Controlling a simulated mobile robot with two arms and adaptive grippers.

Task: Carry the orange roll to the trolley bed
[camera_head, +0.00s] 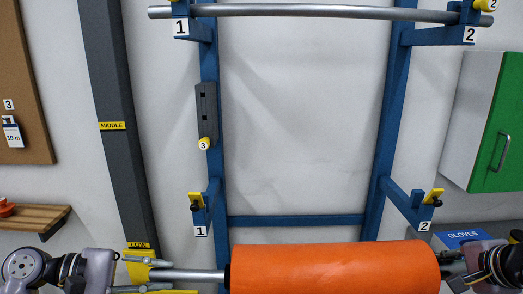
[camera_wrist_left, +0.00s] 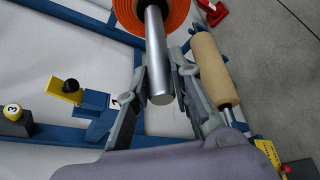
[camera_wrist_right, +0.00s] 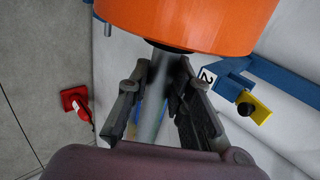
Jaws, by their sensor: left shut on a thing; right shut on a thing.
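The orange roll (camera_head: 330,268) lies level across the bottom of the head view, in front of the blue rack. A metal bar sticks out of each end of it. My left gripper (camera_head: 140,272) is shut on the bar's left end (camera_head: 190,275); the left wrist view shows the bar end (camera_wrist_left: 158,75) between the fingers (camera_wrist_left: 158,80). My right gripper (camera_head: 462,268) is shut on the right end; in the right wrist view its fingers (camera_wrist_right: 152,90) flank the bar (camera_wrist_right: 150,115), close to the orange roll (camera_wrist_right: 190,20). I cannot make out the trolley bed.
The blue rack (camera_head: 398,100) has lower arms marked 1 (camera_head: 200,228) and 2 (camera_head: 424,225) with yellow latches, and a bare bar (camera_head: 330,12) on top. A brown roll (camera_wrist_left: 212,70) sits lower. A green cabinet (camera_head: 497,130) hangs right. Red pieces (camera_wrist_right: 76,103) lie on the floor.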

